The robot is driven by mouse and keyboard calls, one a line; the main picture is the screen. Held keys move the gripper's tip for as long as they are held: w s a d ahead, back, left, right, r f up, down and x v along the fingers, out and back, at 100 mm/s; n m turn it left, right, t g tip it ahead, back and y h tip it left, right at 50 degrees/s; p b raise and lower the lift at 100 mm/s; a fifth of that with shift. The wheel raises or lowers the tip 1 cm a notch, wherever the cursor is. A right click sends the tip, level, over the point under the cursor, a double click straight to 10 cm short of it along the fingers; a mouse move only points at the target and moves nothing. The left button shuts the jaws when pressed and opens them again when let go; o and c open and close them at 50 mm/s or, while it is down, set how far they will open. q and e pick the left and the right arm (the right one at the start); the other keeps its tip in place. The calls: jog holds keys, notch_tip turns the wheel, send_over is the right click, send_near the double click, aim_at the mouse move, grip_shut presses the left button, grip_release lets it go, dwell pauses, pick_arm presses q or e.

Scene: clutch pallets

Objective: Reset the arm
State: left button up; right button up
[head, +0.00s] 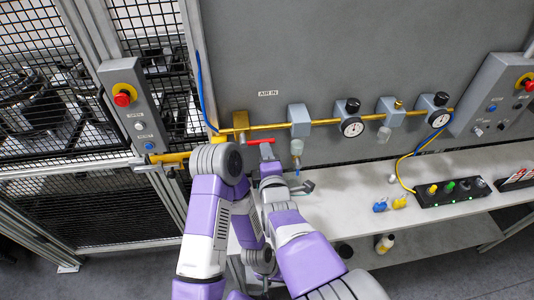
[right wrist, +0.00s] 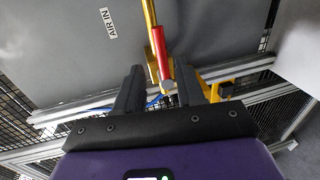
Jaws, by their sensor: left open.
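A valve with a red handle (head: 262,141) sits on the yellow air pipe at the wall panel. In the right wrist view the red handle (right wrist: 159,48) lies between the two dark fingers of my right gripper (right wrist: 160,75), with a gap visible on either side. In the head view my right gripper (head: 267,154) is just below the red handle, partly hidden by its own wrist. My left gripper (head: 264,282) is low in the head view, below the bench's front edge, mostly hidden among the purple arm links. No held object shows in it.
Gauges (head: 352,126) hang on the pipe above. A mesh fence with a red-button control box (head: 134,105) stands left.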

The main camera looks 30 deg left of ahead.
jog(key=d+f+m+g+h, duration=0.2)
jog(key=d+f+m, duration=0.2)
jog(key=d+f, duration=0.3)
jog(key=w+d+f+m+g+h, duration=0.1)
jog(key=d+f+m+h, duration=0.1)
jog(key=d+f+m, duration=0.2)
jog(key=d+f+m+g+h, duration=0.2)
jog(key=d+f+m, duration=0.2)
jog(key=d+f, duration=0.7)
jog(key=shift+w+f+m+g, duration=0.15)
jog(key=shift+f+m, duration=0.05)
jog(key=shift+f, duration=0.8)
jog(key=shift+w+f+m+g, duration=0.1)
jog(key=shift+f+m+g, duration=0.1)
jog(key=shift+f, duration=0.8)
jog(key=s+d+f+m+g, duration=0.2)
jog(key=s+d+f+m, duration=0.2)
jog(key=s+m, duration=0.15)
jog(key=s+d+f+m+g+y, duration=0.1)
jog(key=s+d+f+m+g, duration=0.2)
jog(key=s+f+m, duration=0.3)
jog(key=s+d+f+m+g, duration=0.2)
jog(key=s+d+f+m, duration=0.15)
jog(key=s, duration=0.45)
notch_tip(320, 180, down, 10)
jog(key=b, duration=1.1)
jog(key=shift+w, duration=0.3)
